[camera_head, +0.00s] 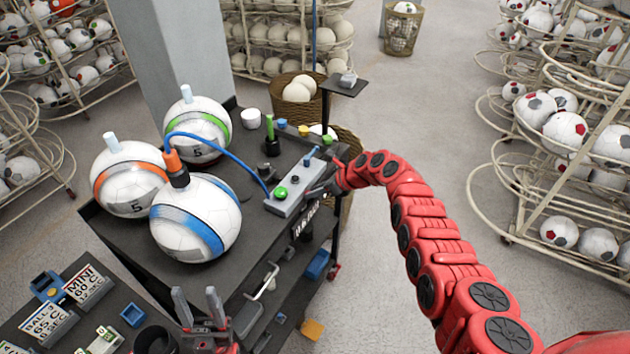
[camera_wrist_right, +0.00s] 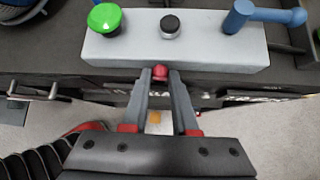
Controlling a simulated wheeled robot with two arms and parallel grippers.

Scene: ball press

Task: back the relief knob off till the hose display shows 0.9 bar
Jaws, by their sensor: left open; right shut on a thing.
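The grey control box (camera_head: 293,200) sits at the right edge of the black cart top. Its front face carries a small red knob (camera_wrist_right: 160,72), which I take for the relief knob. My right gripper (camera_wrist_right: 160,75) is shut on this knob; its fingers lie on both sides. In the head view my right gripper (camera_head: 322,188) hides the knob. A blue hose (camera_head: 225,142) runs from the box to an orange and dark fitting (camera_head: 175,165) on the blue-striped ball (camera_head: 195,218). No pressure reading is legible. My left gripper (camera_head: 200,306) is open and empty near the cart's front.
A green button (camera_wrist_right: 104,18), a black knob (camera_wrist_right: 171,26) and a blue lever (camera_wrist_right: 255,15) top the box. Orange-striped (camera_head: 128,180) and green-striped (camera_head: 198,130) balls stand on the cart. A table with label signs (camera_head: 50,318) is front left. Ball racks (camera_head: 560,150) stand right.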

